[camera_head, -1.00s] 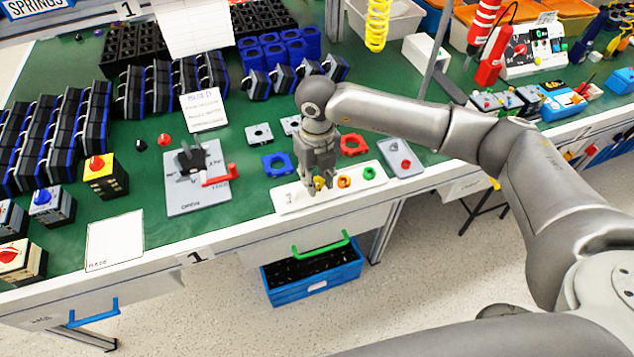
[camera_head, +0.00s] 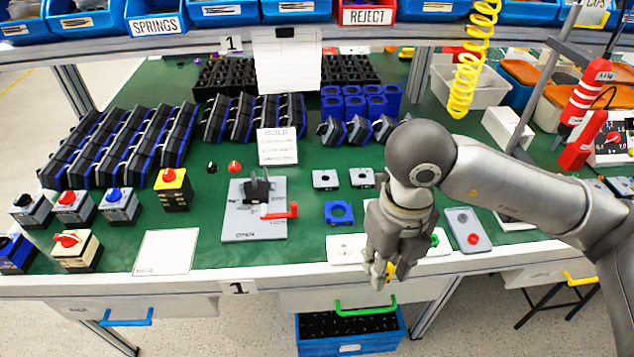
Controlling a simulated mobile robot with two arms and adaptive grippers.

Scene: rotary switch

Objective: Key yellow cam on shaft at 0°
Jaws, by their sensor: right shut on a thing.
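My right gripper (camera_head: 384,274) points down in front of the white cam strip (camera_head: 345,256) near the bench's front edge. It is shut on the yellow cam (camera_head: 390,270), which shows as a small yellow patch between the fingertips. The gripper and wrist hide the middle of the strip; a green cam (camera_head: 435,240) shows at its right part. To the left, a grey fixture plate (camera_head: 240,228) marked OPEN carries a black clamp (camera_head: 257,188) and a red lever (camera_head: 282,211). I cannot make out the shaft clearly. My left gripper is not in view.
A blue square part (camera_head: 338,212) and two grey plates (camera_head: 325,179) lie behind the strip. A white card (camera_head: 166,252) lies at the front left, with several knobbed switches (camera_head: 72,207) beyond it. A grey box with a red button (camera_head: 468,232) stands right of the strip.

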